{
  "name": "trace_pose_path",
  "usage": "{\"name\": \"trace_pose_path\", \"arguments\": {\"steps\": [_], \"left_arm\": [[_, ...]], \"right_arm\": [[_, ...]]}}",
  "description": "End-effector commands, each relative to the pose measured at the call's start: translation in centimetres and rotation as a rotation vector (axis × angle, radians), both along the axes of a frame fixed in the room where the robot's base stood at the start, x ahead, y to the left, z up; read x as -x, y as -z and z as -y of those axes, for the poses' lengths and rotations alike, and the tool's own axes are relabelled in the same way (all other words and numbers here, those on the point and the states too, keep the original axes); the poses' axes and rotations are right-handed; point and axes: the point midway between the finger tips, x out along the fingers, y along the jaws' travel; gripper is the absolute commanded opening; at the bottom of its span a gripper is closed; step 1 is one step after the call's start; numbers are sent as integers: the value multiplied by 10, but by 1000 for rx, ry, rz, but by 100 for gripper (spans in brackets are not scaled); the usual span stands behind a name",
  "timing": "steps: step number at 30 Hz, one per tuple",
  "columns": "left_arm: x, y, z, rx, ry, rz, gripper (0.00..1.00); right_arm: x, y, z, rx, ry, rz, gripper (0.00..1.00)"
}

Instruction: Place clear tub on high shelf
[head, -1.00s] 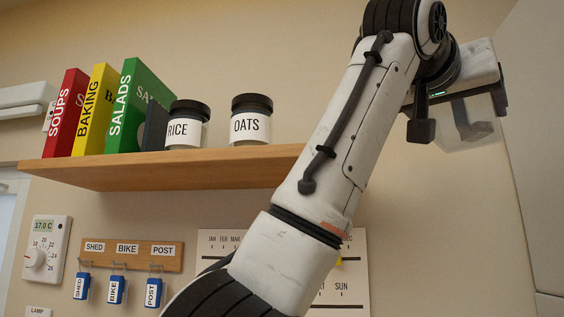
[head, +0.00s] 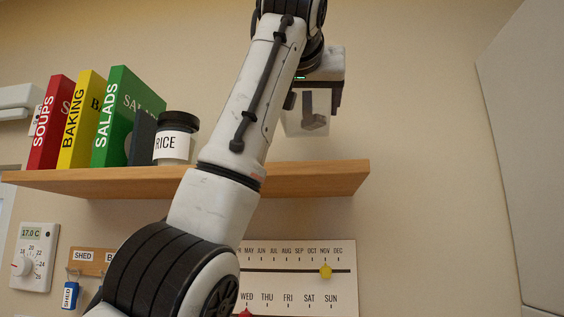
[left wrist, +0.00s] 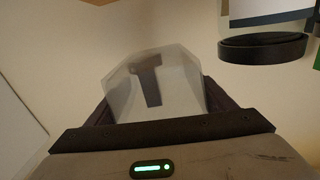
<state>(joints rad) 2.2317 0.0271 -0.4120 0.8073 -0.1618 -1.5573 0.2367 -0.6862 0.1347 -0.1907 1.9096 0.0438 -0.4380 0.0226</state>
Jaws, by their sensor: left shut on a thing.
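The clear tub (head: 294,126) is see-through and pale, and hangs in my left gripper (head: 314,102). The gripper is shut on it, with dark fingers on its sides. In the head view the tub appears above the right part of the wooden high shelf (head: 318,178), with a gap below it. I cannot tell how far over the shelf it is in depth. In the left wrist view the tub (left wrist: 120,92) fills the middle between the fingers. My right gripper is not in view.
Books (head: 120,120) and the RICE jar (head: 174,142) stand on the shelf's left part. A dark-lidded jar (left wrist: 262,48) shows in the left wrist view. My arm hides the shelf's middle. The shelf's right end looks bare. A tall pale panel (head: 530,130) stands far right.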

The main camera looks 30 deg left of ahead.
Motion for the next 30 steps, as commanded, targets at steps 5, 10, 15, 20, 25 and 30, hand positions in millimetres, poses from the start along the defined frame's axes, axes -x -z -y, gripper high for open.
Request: {"name": "trace_pose_path", "arguments": {"steps": [5,10,15,20,25,30], "left_arm": [[-1,26,0,-2,0,1,50],[0,44,0,-1,1,0,50],[-1,60,0,0,1,0,50],[-1,84,0,-2,1,-1,50],[0,90,1,0,2,1,50],[0,90,1,0,2,1,50]], "right_arm": [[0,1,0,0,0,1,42],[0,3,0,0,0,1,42],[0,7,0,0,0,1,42],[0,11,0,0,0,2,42],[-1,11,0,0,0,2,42],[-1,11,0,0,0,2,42]]}}
